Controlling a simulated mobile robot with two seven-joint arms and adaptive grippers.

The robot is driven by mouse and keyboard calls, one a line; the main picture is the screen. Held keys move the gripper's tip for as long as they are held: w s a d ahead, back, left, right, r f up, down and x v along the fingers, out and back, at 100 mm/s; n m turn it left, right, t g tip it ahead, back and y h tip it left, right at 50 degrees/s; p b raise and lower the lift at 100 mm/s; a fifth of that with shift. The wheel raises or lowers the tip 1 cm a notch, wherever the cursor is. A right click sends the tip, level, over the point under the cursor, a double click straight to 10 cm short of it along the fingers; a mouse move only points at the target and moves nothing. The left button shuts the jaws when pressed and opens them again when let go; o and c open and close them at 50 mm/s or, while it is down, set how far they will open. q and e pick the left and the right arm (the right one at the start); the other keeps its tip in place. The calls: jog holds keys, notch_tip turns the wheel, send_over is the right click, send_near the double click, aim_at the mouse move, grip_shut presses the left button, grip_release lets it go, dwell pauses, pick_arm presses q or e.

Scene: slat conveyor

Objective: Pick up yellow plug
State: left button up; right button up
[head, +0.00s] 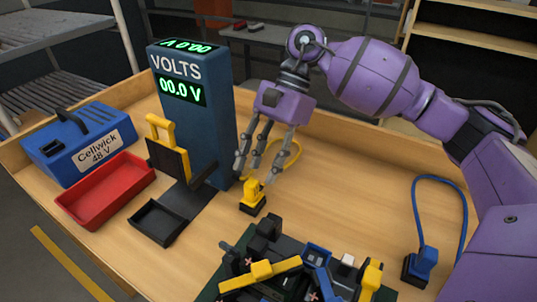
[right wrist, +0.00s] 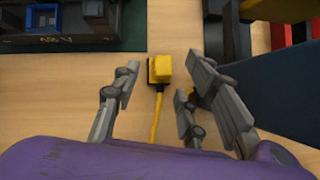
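The yellow plug (head: 254,194) stands on the wooden table right of the volt meter, with its black base down and a yellow cable looping behind it. My right gripper (head: 257,180) is above and just behind the plug, fingers pointing down and spread. In the right wrist view the plug (right wrist: 160,70) lies between and slightly beyond the open fingers (right wrist: 158,85), with its cable running back towards the palm. No finger clearly touches it. My left gripper is in neither view.
A blue volt meter (head: 200,125) stands close left of the gripper. A dark fixture with yellow and blue levers (head: 262,271) is in front. A blue plug (head: 420,266) lies at right. A red tray (head: 105,190) and blue Cellwick box (head: 78,143) are at left.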

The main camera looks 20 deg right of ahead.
aim_at(255, 180)
jog(key=shift+w+p+x, duration=0.2)
jog(key=shift+p+x, duration=0.35)
jog(key=shift+x, duration=1.7)
jog(key=shift+d, duration=0.1)
grip_shut()
